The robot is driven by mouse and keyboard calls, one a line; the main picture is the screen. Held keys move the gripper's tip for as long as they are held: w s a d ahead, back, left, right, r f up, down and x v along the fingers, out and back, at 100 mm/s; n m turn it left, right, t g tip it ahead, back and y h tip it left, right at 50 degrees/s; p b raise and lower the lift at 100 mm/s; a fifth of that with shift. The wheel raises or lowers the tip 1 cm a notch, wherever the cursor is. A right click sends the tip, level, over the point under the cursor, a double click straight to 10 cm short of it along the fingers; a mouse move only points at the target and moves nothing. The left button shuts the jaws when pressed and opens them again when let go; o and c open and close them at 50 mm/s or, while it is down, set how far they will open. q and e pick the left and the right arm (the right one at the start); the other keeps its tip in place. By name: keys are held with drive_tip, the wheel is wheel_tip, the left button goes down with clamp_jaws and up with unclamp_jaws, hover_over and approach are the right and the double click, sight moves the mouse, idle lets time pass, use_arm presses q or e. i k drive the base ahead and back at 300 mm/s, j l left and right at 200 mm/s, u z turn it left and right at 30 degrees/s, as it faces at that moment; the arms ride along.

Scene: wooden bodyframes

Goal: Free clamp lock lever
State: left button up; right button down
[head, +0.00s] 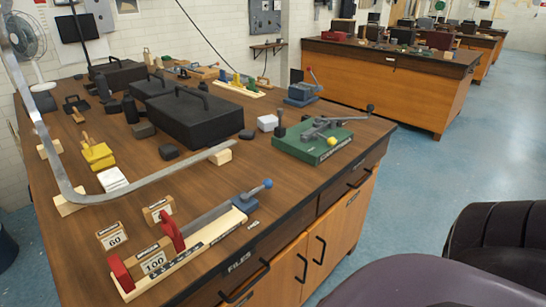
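A green block (318,148) carries a grey metal clamp mechanism (322,128) near the right front edge of the bench. A lever with a black ball knob (370,107) sticks out to its right. A yellow ball (332,141) sits at its front, and a black upright handle (280,117) stands at its left. Behind it is a blue vise-like device (301,95) with a raised red-tipped lever (312,74). I cannot tell from this view which lever is the clamp lock or whether it is locked. Neither of my grippers is in view.
A file holder (190,247) with a blue knob lies at the front. Dark rounded shapes fill the lower right. Blue floor right of the bench is open.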

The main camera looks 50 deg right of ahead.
sight(267, 183)
drive_tip(key=k+l, duration=0.1)
drive_tip(key=l, duration=0.75)
drive_tip(key=k+l, duration=0.15)
drive_tip(key=l, duration=0.3)
